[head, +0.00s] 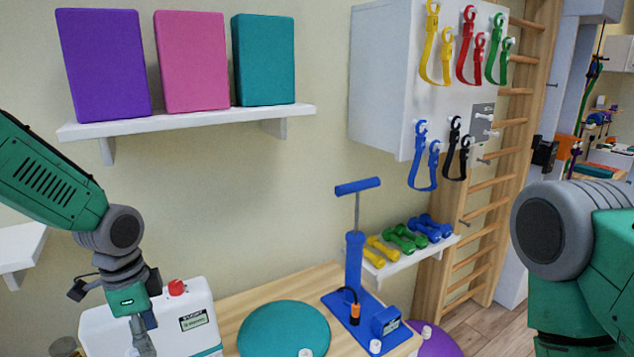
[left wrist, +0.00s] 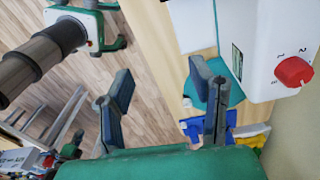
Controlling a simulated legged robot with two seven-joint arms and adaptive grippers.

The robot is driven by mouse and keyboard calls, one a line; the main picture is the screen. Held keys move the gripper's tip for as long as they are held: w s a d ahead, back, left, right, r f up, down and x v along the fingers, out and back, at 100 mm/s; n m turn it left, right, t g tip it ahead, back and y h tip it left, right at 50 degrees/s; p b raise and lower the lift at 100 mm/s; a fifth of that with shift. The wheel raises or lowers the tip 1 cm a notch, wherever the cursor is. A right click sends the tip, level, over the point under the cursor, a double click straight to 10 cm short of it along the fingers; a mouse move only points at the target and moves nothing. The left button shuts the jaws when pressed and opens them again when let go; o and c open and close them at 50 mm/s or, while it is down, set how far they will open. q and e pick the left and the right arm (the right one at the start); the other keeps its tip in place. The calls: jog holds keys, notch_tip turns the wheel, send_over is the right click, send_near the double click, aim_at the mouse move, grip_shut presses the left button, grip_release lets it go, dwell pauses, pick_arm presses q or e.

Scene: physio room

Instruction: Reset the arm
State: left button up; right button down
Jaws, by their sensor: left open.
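My left arm comes in from the left in the head view, bent at a grey joint. My left gripper (head: 143,330) points down in front of a white box with a red knob (head: 198,322). In the left wrist view the two fingers of the left gripper (left wrist: 162,80) are spread, with nothing between them. The white box and its red knob (left wrist: 294,71) are to the right of the fingers there. My right arm shows only as a grey joint and green links at the right edge of the head view; its gripper is out of view.
A wooden table (head: 262,291) holds a teal disc (head: 284,330) and a blue hand pump (head: 354,262). Dumbbells lie on a white shelf (head: 418,254). A wall shelf (head: 190,122) with three blocks is above. A wall cabinet (head: 382,75) and wooden wall bars (head: 490,185) stand right.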

pick_arm(q)
jog(key=s+d+f+n+b, duration=0.1)
jog(key=s+f+n+b, duration=0.15)
jog(key=s+f, duration=0.45)
jog(key=s+d+f+n+h+b, duration=0.1)
jog(key=s+d+f+n+b, duration=0.2)
jog(key=f, duration=0.8)
jog(key=s+f+n+b, duration=0.1)
jog(key=s+f+b, duration=0.35)
jog(key=f, duration=0.45)
jog(key=s+a+f+n+y+b, duration=0.1)
jog(key=s+a+f+n+b, duration=0.2)
jog(key=s+f+n+b, duration=0.3)
jog(key=s+f, duration=0.5)
jog(key=s, duration=0.3)
jog(key=shift+s+t+y, duration=0.25)
jog(key=shift+t+y, duration=0.05)
jog(key=shift+t, duration=0.1)
jog(key=shift+f, duration=0.1)
